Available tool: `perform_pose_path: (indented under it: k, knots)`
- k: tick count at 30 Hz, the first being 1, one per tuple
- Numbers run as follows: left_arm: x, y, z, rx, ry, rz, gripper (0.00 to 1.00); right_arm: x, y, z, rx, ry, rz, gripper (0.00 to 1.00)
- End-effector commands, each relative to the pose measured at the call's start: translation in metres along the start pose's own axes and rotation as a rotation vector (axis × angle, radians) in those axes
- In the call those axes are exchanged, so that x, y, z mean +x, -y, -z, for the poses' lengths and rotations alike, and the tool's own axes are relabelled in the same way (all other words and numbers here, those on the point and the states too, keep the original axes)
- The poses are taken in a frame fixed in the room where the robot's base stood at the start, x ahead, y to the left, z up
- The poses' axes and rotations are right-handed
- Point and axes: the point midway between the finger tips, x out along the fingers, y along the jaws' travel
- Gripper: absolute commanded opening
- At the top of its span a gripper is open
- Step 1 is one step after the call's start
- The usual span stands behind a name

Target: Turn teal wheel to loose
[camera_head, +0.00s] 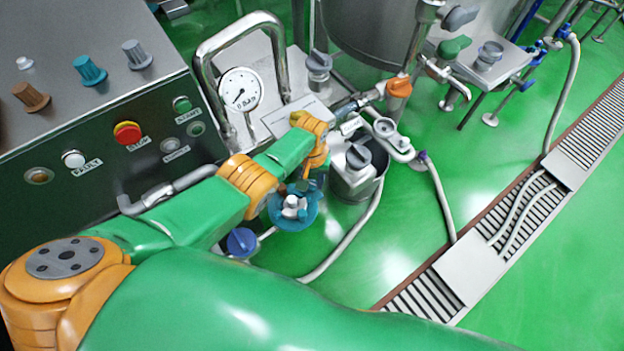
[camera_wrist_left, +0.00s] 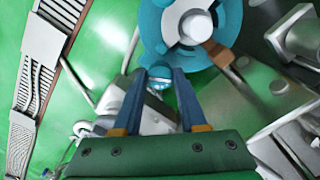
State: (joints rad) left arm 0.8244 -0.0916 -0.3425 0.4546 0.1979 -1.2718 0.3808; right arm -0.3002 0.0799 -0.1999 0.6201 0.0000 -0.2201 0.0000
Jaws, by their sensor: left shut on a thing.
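The teal wheel (camera_head: 308,218) has a white hub and sits low beside the machine cabinet in the head view, partly hidden by my arm. In the left wrist view the teal wheel (camera_wrist_left: 151,32) fills the top, with its white hub and a brown tab at its lower right edge. My left gripper (camera_wrist_left: 160,77) has both dark blue fingers closed in on a teal piece at the wheel's near edge. In the head view my left gripper (camera_head: 304,187) reaches down to the wheel from above; its fingertips are hard to make out. My right gripper does not show.
A control cabinet (camera_head: 60,120) with knobs and a red stop button stands at the left. A bent metal rail (camera_head: 240,35) and a pressure gauge (camera_head: 240,90) are close to my arm. Hoses and small valves lie to the right. Green floor with a drain grating (camera_head: 432,297) is at the right.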

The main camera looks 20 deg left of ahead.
Motion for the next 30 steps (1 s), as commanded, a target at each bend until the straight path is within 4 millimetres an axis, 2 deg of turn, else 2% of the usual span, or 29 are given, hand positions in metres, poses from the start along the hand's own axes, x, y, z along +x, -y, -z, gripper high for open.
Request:
perform_pose_path:
  k: [8,9,11,12,20,27,30]
  knots:
    - [0.000,0.000,0.000,-0.002,0.001,0.000,0.00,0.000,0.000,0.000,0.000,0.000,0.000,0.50]
    - [0.000,0.000,0.000,-0.001,0.001,0.000,0.52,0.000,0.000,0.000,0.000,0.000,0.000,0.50]
    - [0.000,0.000,0.000,-0.001,0.001,0.000,0.68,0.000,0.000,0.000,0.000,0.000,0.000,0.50]
    - [0.000,0.000,0.000,-0.001,0.001,0.000,0.71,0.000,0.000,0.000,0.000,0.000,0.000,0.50]
    - [-0.002,0.000,0.000,0.000,0.000,0.000,0.71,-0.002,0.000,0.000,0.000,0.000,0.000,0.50]
    - [-0.055,0.000,0.000,0.000,-0.001,-0.002,0.71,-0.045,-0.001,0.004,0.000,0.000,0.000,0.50]
    - [-0.068,0.000,0.000,0.000,-0.001,-0.002,0.71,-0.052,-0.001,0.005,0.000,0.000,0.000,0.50]
